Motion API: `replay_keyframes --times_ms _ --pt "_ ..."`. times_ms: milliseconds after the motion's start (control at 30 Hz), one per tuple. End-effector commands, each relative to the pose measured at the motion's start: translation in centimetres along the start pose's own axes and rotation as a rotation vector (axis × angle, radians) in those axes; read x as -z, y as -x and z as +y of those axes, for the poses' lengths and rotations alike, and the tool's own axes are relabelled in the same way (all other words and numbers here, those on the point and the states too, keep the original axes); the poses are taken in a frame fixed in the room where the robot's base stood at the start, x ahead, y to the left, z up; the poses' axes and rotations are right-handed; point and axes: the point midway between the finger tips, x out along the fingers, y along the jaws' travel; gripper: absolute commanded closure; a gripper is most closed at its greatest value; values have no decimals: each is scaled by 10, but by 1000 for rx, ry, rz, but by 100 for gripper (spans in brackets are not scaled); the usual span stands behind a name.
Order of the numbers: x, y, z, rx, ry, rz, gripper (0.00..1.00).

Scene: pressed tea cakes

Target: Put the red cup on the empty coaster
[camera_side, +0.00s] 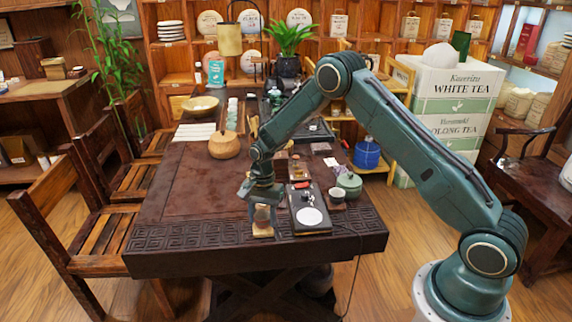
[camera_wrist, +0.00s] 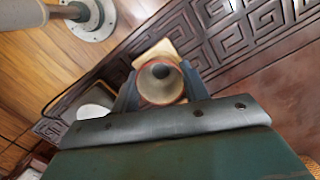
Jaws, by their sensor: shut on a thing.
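My gripper (camera_side: 262,206) is low over the front edge of the table, with its fingers pointing down. In the wrist view, my gripper (camera_wrist: 160,90) is shut on the red cup (camera_wrist: 161,83), one finger on each side. In the side view the cup (camera_side: 262,214) is partly hidden by my gripper. A pale, square wooden coaster (camera_side: 263,232) lies right under the cup; it also shows in the wrist view (camera_wrist: 156,52). I cannot tell whether the cup touches it.
A black device with a white disc (camera_side: 311,216) stands close to the right. Beyond it are a small cup (camera_side: 337,196) and a green lidded pot (camera_side: 348,184). A round wooden pot (camera_side: 224,145) stands farther back. The table's left side (camera_side: 185,200) is clear.

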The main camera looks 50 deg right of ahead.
Motion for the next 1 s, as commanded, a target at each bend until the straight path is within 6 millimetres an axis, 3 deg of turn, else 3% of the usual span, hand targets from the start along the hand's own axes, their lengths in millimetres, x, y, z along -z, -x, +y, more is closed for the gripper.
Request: replay_keyframes --times_ms 300,333,433,767,1000 --pt "0 -2 0 0 0 0 78" --pt "0 -3 0 0 0 0 54" --pt "0 -2 0 0 0 0 34" --pt "0 -2 0 0 0 0 34" --pt "0 11 0 2 0 1 34"
